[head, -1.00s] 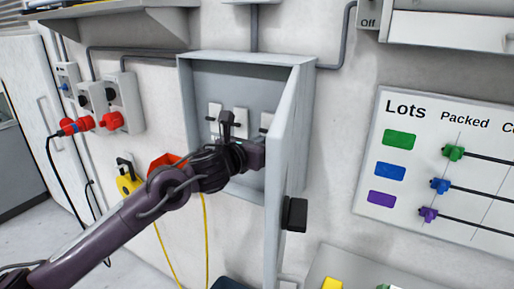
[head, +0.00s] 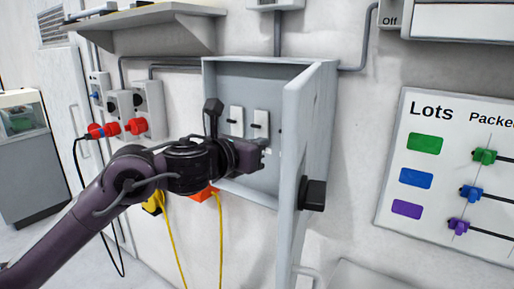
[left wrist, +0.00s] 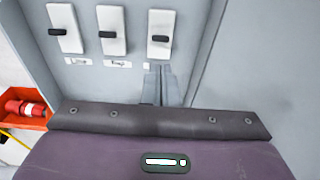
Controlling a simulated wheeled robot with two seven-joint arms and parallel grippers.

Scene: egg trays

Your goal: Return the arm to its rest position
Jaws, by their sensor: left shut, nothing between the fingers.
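My left arm comes in from the left in the head view. Its gripper (head: 263,146) is in front of the open grey wall cabinet (head: 228,68), with the cabinet door (head: 297,150) swung out to its right. In the left wrist view the two grey fingers (left wrist: 160,85) are together and empty, just below the rightmost of three white switches (left wrist: 161,22). Each switch has a dark lever. Whether the fingertips touch the cabinet back cannot be told. My right gripper is not in view.
The door with its black handle (head: 313,195) stands close right of the gripper. Red plugs (head: 104,130), an orange bin (head: 203,194) and yellow cables (head: 220,240) are nearby. A shelf (head: 150,32) is above left. A lots board (head: 450,170) hangs right.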

